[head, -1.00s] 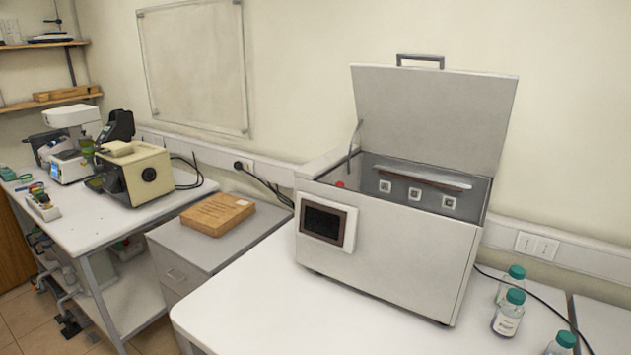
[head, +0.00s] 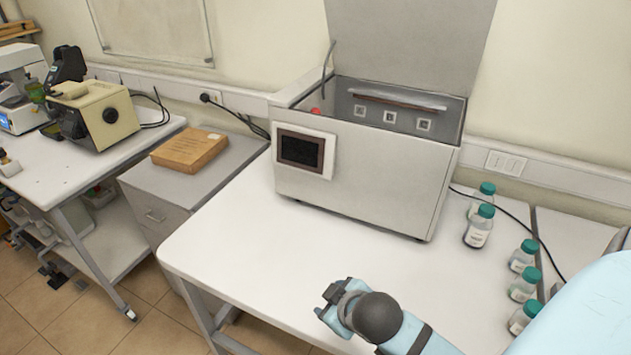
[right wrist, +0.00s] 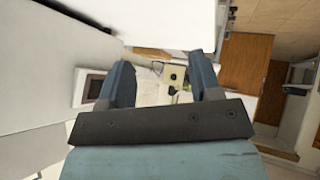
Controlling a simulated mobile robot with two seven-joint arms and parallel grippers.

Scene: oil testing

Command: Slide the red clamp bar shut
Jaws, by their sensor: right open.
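The grey box-shaped machine (head: 355,185) stands on the white table with its lid (head: 405,45) raised. Inside it, a small red part (head: 316,111) shows at the left end, and a long bar with a reddish-brown lower edge (head: 400,100) runs along the back wall. I cannot tell which is the clamp bar; the front wall hides the lower inside. My right gripper (head: 327,301) is over the table's front area, in front of and apart from the machine. In the right wrist view its fingers (right wrist: 163,78) are spread with nothing between them. My left gripper is not in view.
Several green-capped bottles (head: 480,227) stand right of the machine, near a black cable (head: 515,217). A cardboard box (head: 189,150) lies on the cabinet at left. The white table (head: 235,250) is clear in front of the machine.

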